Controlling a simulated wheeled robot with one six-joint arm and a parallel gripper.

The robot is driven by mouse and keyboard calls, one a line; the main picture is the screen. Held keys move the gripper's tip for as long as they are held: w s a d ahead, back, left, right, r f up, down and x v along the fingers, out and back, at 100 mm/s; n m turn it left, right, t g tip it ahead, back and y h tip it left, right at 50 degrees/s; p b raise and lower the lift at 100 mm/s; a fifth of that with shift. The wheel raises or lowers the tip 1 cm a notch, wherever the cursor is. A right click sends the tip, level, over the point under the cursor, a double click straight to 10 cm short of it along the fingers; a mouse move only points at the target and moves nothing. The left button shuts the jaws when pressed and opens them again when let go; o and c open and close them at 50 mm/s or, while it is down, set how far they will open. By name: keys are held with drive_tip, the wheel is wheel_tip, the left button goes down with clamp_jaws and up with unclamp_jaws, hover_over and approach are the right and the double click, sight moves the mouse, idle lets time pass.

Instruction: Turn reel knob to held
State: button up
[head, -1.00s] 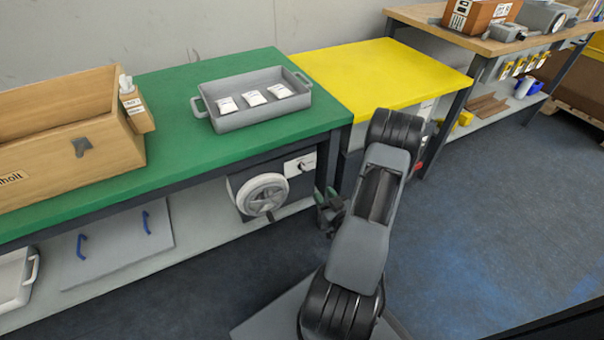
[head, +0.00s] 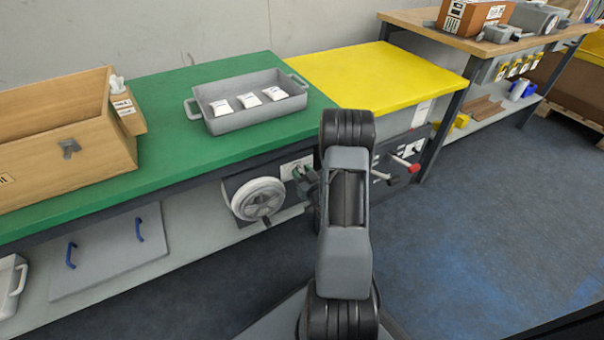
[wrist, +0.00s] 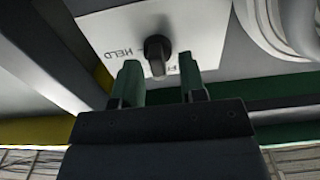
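The reel knob (wrist: 156,52) is a small black knob on a white plate (wrist: 112,28) in the wrist view. Its pointer end points down in the picture, between the word HELD on the left and a second label on the right, partly hidden by a finger. My gripper (wrist: 160,63) is open, with one green-tipped finger on each side of the knob's lower end. I cannot tell whether either finger touches it. In the head view my gripper (head: 304,178) is at the white plate (head: 291,167), right of the pale reel wheel (head: 258,200); the knob is hidden there.
The green bench (head: 160,165) is just above, with a grey tray (head: 250,118) of white packets and a wooden box (head: 70,170). A red-ended handle (head: 414,168) sits to the right under the yellow top (head: 375,75). Floor on the right is clear.

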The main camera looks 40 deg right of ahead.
drive_tip(key=shift+w, duration=0.1)
drive_tip(key=shift+c, duration=0.3)
drive_tip(key=c, duration=0.5)
drive_tip(key=shift+c, duration=0.2)
drive_tip(key=m, duration=0.6)
drive_tip(key=shift+d+m, duration=0.35)
drive_tip(key=shift+m, duration=0.05)
drive_tip(key=m, duration=0.5)
drive_tip(key=shift+d+f, duration=0.2)
drive_tip(key=shift+f, duration=0.05)
drive_tip(key=m, duration=0.2)
drive_tip(key=m+p, duration=0.1)
drive_tip(key=m, duration=0.3)
drive_tip(key=shift+d+f, duration=0.1)
drive_tip(key=shift+f, duration=0.2)
